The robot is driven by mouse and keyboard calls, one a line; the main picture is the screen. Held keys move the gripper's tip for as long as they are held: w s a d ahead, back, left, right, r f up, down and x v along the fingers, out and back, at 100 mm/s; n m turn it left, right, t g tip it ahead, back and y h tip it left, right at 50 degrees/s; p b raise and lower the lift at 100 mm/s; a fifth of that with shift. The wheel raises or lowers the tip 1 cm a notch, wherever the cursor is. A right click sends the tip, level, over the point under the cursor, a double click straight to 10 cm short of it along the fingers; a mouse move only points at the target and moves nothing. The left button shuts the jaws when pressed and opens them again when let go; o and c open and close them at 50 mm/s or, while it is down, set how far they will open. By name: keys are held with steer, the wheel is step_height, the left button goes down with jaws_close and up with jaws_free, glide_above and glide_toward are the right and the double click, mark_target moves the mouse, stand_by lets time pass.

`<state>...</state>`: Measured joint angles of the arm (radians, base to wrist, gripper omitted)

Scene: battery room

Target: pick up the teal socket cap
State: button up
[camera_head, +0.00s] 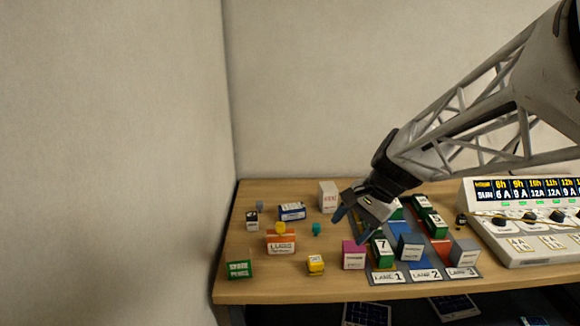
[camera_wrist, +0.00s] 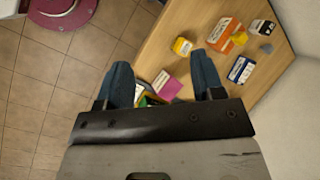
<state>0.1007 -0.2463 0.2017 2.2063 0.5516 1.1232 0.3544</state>
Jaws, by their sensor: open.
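The teal socket cap (camera_head: 316,229) is a small teal piece standing on the wooden table in the head view, right of the orange LUGS box and below the blue-and-white box. I cannot make it out in the wrist view. My gripper (camera_head: 356,222) is above the table, to the right of the cap and apart from it. In the wrist view, its two blue fingers (camera_wrist: 163,85) are spread, with nothing held between them. A magenta box (camera_wrist: 168,87) shows beyond the gap.
Around the cap are an orange box (camera_head: 281,244) with a yellow piece on it, a blue-and-white box (camera_head: 291,211), a pale box (camera_head: 328,197) and a yellow box (camera_head: 315,265). Lanes of green and grey blocks and a control panel (camera_head: 525,222) lie right. A wall borders the left.

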steer(key=w+d+f+m+t+y, duration=0.1)
steer(key=w+f+m+y, duration=0.3)
steer(key=w, duration=0.9)
steer(key=w+d+f+m+y, duration=0.2)
steer(key=w+f+m, duration=0.5)
steer(key=w, duration=0.7)
steer(key=shift+w+d+f+t+y, duration=0.2)
steer(key=shift+f+t+y, duration=0.15)
steer(key=shift+y, duration=0.55)
glide_toward(318, 225)
steer(key=x, duration=0.3)
steer(key=shift+a+f, duration=0.3)
steer(key=shift+a, duration=0.25)
steer(key=shift+w+a+f, duration=0.1)
steer(key=shift+a+f, duration=0.15)
steer(key=shift+a, duration=0.4)
steer(key=shift+x, duration=2.5)
